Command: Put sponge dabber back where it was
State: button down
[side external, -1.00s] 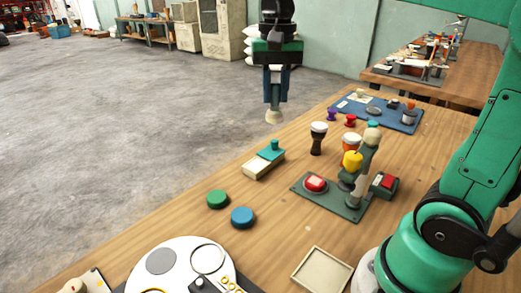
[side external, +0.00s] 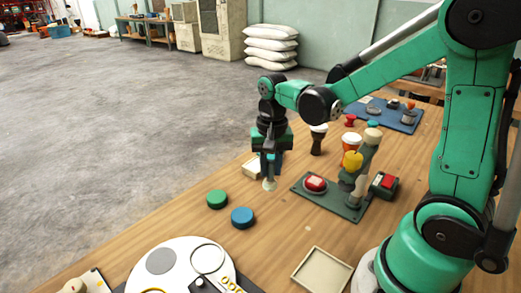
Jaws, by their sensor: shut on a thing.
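My gripper (side external: 269,172) points down over the table's left part and is shut on the sponge dabber (side external: 269,185). Only the dabber's pale rounded lower end shows below the fingers; its upper part is hidden. It is low, close to the table, but I cannot tell whether it touches. In front of the gripper are a green disc (side external: 217,199) and a blue disc (side external: 242,217).
A dark goblet drum (side external: 318,140) with a white top stands behind right. A green plate (side external: 330,202) carries a red button and a post. A red-topped box (side external: 383,184), an empty square tray (side external: 322,270) and a white round board (side external: 180,265) are nearby. A blue mat (side external: 390,112) lies far back.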

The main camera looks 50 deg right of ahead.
aim_at(270, 181)
jog(key=shift+f, duration=1.7)
jog(key=shift+f, duration=0.1)
jog(key=c, duration=0.7)
grip_release()
notch_tip(270, 181, up, 12)
jog(key=shift+r, duration=0.1)
jog(key=shift+s+a+n, duration=0.2)
jog(key=shift+n, duration=0.1)
jog(key=s+a+n+t, duration=0.1)
jog(key=n+t, duration=0.1)
jog(key=s+a+f+n+t, duration=0.1)
jog(key=a+n+t, duration=0.1)
jog(key=n, duration=0.1)
jog(key=s+a+f+n+t, duration=0.1)
jog(key=n+t, duration=0.2)
jog(key=shift+s+a+f, duration=0.1)
jog(key=shift+s+a, duration=0.05)
jog(key=shift+a, duration=0.1)
